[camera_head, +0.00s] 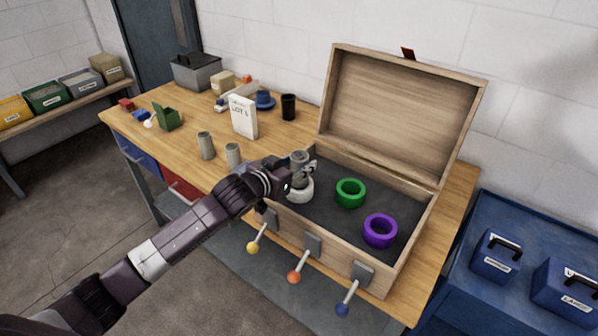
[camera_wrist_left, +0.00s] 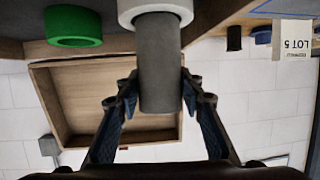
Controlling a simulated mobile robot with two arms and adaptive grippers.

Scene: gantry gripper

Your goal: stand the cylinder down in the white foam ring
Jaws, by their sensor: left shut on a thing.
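The grey cylinder (camera_head: 299,157) is upright between the fingers of my left gripper (camera_head: 302,169), which is shut on it. In the left wrist view, upside down, the cylinder (camera_wrist_left: 159,65) stands between both fingers. Its lower end meets the white foam ring (camera_head: 301,190) at the left of the open case. The ring (camera_wrist_left: 126,10) shows on both sides of the cylinder in the wrist view. The lower end looks to be within the ring's opening, but I cannot tell how deep it sits. My right gripper is not in view.
The wooden case (camera_head: 419,264) also holds a green ring (camera_head: 351,193) and a purple ring (camera_head: 380,231). Its lid (camera_head: 398,115) stands open behind. Two grey cylinders (camera_head: 206,146) (camera_head: 233,155) stand on the bench, left of the case. Levers (camera_head: 300,265) stick out along the front.

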